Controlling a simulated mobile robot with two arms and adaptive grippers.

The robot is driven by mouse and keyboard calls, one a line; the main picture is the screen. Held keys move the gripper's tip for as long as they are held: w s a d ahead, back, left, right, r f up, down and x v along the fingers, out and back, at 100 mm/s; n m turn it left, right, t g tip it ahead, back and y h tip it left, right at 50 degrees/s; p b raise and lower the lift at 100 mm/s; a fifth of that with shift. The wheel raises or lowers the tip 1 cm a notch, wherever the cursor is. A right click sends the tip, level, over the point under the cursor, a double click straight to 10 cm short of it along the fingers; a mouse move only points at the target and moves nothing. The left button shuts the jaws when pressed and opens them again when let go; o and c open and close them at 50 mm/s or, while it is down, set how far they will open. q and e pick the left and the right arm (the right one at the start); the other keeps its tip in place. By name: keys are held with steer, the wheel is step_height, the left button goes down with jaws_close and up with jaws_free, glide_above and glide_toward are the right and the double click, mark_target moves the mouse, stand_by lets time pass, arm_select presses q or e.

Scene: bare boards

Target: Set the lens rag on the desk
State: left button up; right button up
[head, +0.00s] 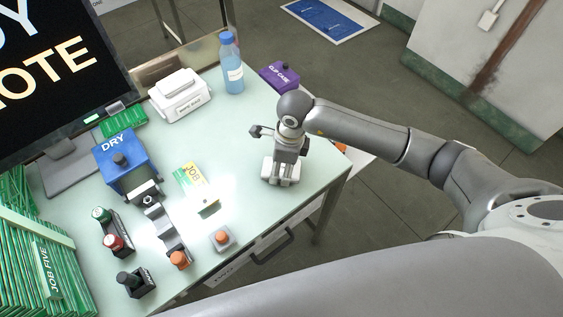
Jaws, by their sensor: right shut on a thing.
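The desk (235,140) is a pale glassy top that fills the left and middle of the head view. My right gripper (281,180) points down over the desk's right part, near its right edge. It is shut on a small whitish thing, which looks like the lens rag (267,171). The fingers cover much of the rag. The rag is at or just above the desk top; I cannot tell if it touches. My left gripper is not in view.
A white box (180,97), a blue bottle (231,68) and a purple case (280,76) stand at the back. A blue DRY box (126,160), small bottles, a yellow-green packet (192,182) and green folders (35,255) crowd the left. The desk's middle is clear.

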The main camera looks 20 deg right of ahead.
steer(key=shift+f, duration=0.15)
steer(key=shift+f, duration=0.1)
steer(key=o, duration=0.6)
steer(key=shift+f+b, duration=0.1)
steer(key=shift+b, duration=0.2)
steer(key=shift+c, duration=0.2)
steer(key=o, duration=0.4)
steer(key=shift+o, duration=0.2)
steer(key=shift+r+p, duration=0.3)
steer(key=shift+r, duration=0.05)
step_height(320, 180, up, 12)
steer(key=d+b, duration=0.1)
steer(key=b, duration=0.2)
steer(key=shift+s+f, duration=0.15)
steer(key=shift+s, duration=0.15)
